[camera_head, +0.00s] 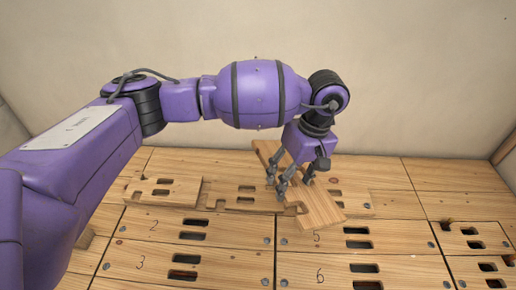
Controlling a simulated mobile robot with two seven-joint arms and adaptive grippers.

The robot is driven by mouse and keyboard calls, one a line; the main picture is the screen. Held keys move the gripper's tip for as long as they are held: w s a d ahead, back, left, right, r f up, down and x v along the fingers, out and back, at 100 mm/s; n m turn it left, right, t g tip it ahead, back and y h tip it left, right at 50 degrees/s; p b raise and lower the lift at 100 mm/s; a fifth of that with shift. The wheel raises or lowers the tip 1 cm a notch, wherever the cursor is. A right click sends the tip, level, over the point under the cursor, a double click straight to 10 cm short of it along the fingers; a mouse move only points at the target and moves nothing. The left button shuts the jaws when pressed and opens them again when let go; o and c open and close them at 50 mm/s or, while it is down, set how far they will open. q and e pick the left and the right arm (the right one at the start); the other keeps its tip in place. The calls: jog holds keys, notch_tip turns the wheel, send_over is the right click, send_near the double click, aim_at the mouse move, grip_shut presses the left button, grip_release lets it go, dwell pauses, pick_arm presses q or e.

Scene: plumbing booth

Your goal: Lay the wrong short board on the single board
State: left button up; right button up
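A plain light wooden board (318,207) lies diagonally in view, its far end reaching slightly above the bench's back edge. My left gripper (291,181) comes down over its middle, with fingers at both long edges, and appears closed on it. The board seems a little raised and tilted; the exact gap below is hard to tell. Left of it, a notched short board (165,191) with a slot lies beside another slotted board (240,196), which the held board partly overlaps. I cannot tell which of these is the single board. My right gripper is out of view.
The wooden bench has slotted panels, including ones marked 2 (155,226), 3 (142,265), 5 (318,238) and 6 (322,274). Smaller slotted panels (472,238) are at the right. A plain wall stands behind. The right part of the bench is mostly clear.

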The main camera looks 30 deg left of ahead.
pick_arm(q)
jog(key=w+a+f+n+t+b, duration=0.1)
jog(key=a+f+n, duration=0.3)
jog(key=f, duration=0.5)
jog(key=w+a+f+n+t+b, duration=0.1)
jog(key=w+a+f+n+b, duration=0.3)
jog(key=a+f, duration=0.3)
jog(key=w+a+f+n+t+b, duration=0.1)
jog(key=a+f+n, duration=0.4)
jog(key=f, duration=0.6)
jog(key=shift+w+a+f+h+b, duration=0.15)
jog(key=shift+w+a+b, duration=0.25)
jog(key=shift+w, duration=0.2)
jog(key=shift+w+a+f+h+b, duration=0.15)
jog(key=shift+w+a+b, duration=0.2)
jog(key=shift+w, duration=0.25)
jog(key=shift+r, duration=0.25)
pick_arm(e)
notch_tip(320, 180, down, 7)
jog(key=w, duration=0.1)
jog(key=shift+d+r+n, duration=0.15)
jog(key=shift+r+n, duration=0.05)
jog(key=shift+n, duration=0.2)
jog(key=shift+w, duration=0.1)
pick_arm(q)
jog(key=shift+f, duration=0.2)
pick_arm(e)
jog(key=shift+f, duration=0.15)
